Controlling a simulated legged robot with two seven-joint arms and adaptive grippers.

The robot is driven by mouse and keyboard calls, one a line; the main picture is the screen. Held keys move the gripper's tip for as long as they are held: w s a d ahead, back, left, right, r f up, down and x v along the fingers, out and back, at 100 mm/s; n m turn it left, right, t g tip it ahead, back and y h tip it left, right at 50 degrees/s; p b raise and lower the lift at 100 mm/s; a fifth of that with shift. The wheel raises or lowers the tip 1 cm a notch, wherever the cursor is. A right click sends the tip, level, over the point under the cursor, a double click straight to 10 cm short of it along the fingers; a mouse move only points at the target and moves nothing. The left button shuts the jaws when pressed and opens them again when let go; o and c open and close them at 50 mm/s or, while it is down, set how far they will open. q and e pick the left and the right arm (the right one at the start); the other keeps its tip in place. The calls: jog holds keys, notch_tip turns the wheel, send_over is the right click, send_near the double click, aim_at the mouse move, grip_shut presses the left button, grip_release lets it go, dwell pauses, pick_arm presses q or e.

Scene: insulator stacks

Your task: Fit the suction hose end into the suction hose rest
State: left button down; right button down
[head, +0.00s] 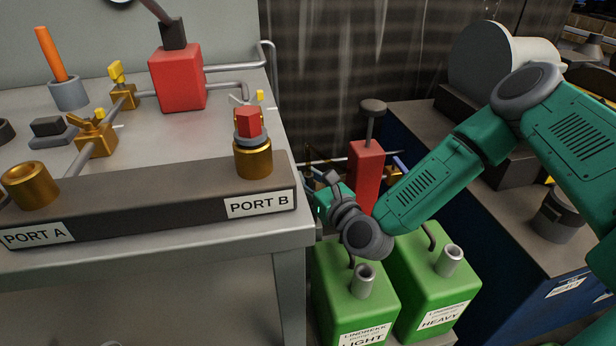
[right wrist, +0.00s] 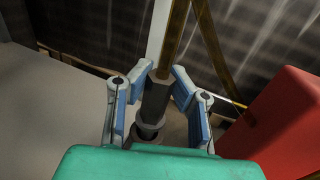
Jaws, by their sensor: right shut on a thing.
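My right gripper (head: 326,194) is beside the bench's right edge, behind the green cans, and mostly hidden by my own wrist. In the right wrist view my right gripper (right wrist: 162,80) has its blue-padded fingers around a dark grey faceted piece (right wrist: 156,98), which looks like the suction hose end. Its lower part runs into a dark ring or collar (right wrist: 149,131); I cannot tell whether this is the suction hose rest or part of the hose end. My left gripper is out of view.
A red pump-like block (head: 366,174) stands close right of the gripper; its red side (right wrist: 282,128) fills the wrist view's right. Green cans (head: 352,289) marked LIGHT and HEAVY stand in front. The bench (head: 291,226) with PORT A and PORT B lies left, the blue cabinet (head: 494,260) right.

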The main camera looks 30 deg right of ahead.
jog(key=shift+f+b, duration=0.45)
jog(key=shift+f, duration=0.45)
jog(key=c, duration=1.4)
grip_release()
jog(key=s, duration=0.7)
jog(key=shift+s+d, duration=0.25)
